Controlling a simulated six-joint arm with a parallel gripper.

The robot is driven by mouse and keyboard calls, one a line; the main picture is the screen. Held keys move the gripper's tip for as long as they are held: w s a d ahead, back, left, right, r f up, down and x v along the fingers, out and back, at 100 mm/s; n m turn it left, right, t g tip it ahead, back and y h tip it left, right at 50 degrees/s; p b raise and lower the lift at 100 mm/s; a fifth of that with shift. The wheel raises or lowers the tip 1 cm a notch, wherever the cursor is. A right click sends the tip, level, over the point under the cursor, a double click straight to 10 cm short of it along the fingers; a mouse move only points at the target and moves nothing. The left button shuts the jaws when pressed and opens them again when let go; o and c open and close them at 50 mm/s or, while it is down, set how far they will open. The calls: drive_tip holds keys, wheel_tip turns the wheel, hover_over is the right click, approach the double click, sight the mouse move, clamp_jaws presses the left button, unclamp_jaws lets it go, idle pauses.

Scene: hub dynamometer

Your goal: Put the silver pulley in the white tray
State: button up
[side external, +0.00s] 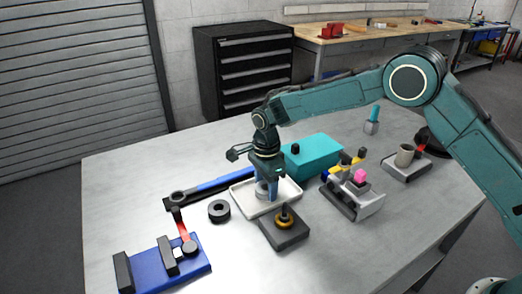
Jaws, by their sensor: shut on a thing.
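My gripper (265,190) points down over the white tray (294,193), near the middle of the table. It is shut on the silver pulley (262,190), which shows as a small pale grey shape between the fingers. The pulley is over the tray's floor, inside its rim in this view. I cannot tell whether it touches the floor. The fingers hide part of the pulley.
A black base with a post and an orange ring (284,221) stands close in front of the tray. A black ring (219,211) and a blue-handled tool (222,183) lie left. A teal box (315,154) is behind, a grey fixture (352,198) right, a blue fixture (165,268) front left.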

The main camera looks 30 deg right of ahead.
drive_tip(key=shift+f, duration=0.1)
drive_tip(key=o, duration=0.9)
wheel_tip(320, 180, up, 12)
drive_tip(key=shift+r, duration=0.15)
idle(0.7)
